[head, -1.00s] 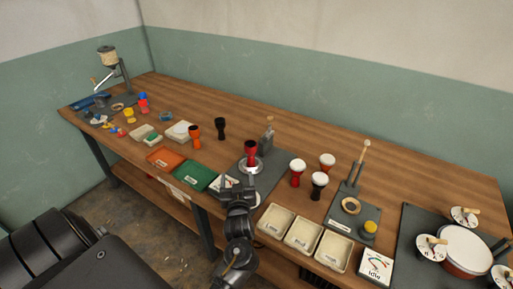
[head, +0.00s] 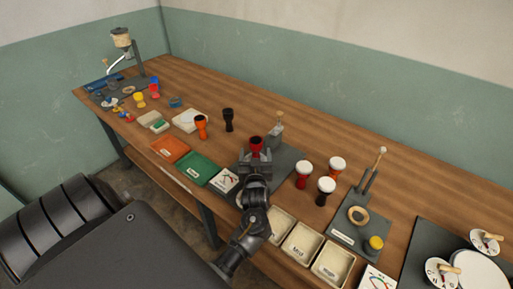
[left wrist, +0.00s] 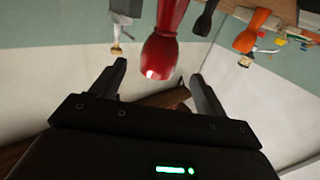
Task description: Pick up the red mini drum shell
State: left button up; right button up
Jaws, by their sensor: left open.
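The red mini drum shell (head: 256,143) stands upright on a dark grey mat (head: 286,157) in the middle of the bench. My left gripper (head: 256,157) is open at its near side, and hides the shell's lower part in the head view. In the left wrist view the red shell (left wrist: 166,42) appears upside down, ahead of and roughly between the two spread fingers of my left gripper (left wrist: 158,72). Nothing is held; I cannot tell whether a finger touches the shell. My right gripper is not in view.
A black shell (head: 228,119) and an orange shell (head: 201,127) stand to the left. White-topped drums (head: 304,172) stand to the right. A small upright tool (head: 278,126) is close behind the red shell. Green tray (head: 198,168) and cream trays (head: 302,243) line the front edge.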

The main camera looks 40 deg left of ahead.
aim_at(256, 140)
pick_arm(q)
jog(key=shift+x, duration=0.8)
jog(key=shift+w+a+f, duration=0.1)
jog(key=shift+w+a, duration=0.2)
jog(key=shift+w, duration=0.1)
jog(key=shift+w+a+p, duration=0.1)
jog(key=shift+w+p, duration=0.05)
jog(key=shift+p, duration=0.2)
jog(key=p+x, duration=0.1)
jog(key=x, duration=0.2)
jog(key=shift+w+a, duration=0.15)
jog(key=shift+w, duration=0.2)
jog(key=shift+w+a, duration=0.3)
jog(key=shift+w, duration=0.05)
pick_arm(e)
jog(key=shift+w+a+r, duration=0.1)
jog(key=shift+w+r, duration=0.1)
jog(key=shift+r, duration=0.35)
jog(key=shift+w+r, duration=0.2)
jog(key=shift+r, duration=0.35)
pick_arm(q)
jog(key=shift+c, duration=0.8)
jog(key=c, duration=1)
